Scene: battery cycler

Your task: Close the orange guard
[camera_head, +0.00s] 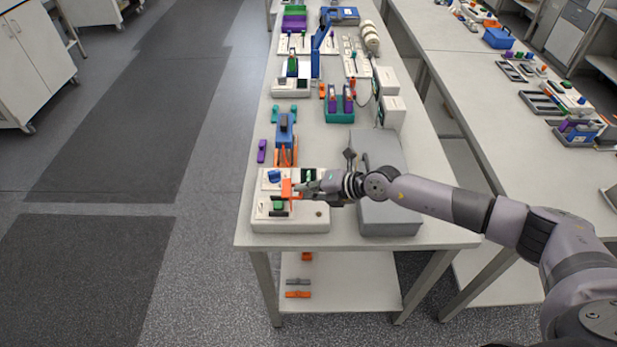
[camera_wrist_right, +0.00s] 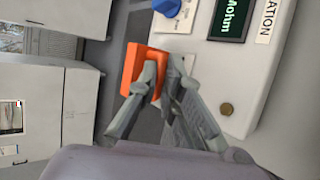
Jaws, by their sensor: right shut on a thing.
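The orange guard (camera_head: 287,188) stands up from the white cycler box (camera_head: 302,222) near the front of the table. It also shows in the wrist view (camera_wrist_right: 134,67), left of the box's face. My right gripper (camera_head: 302,187) reaches it from the right. In the wrist view its fingers (camera_wrist_right: 163,76) are shut on the orange guard, one of them partly covering it. A green piece (camera_head: 279,207) sits on the box just in front of the guard. The guard's hinge is not clear to see. My left gripper is not in view.
A blue knob (camera_head: 273,176) and a dark display (camera_wrist_right: 230,15) are on the box close to the guard. A grey case (camera_head: 391,217) lies under my right arm. Orange and blue parts (camera_head: 285,140) stand behind. The aisle at left is clear.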

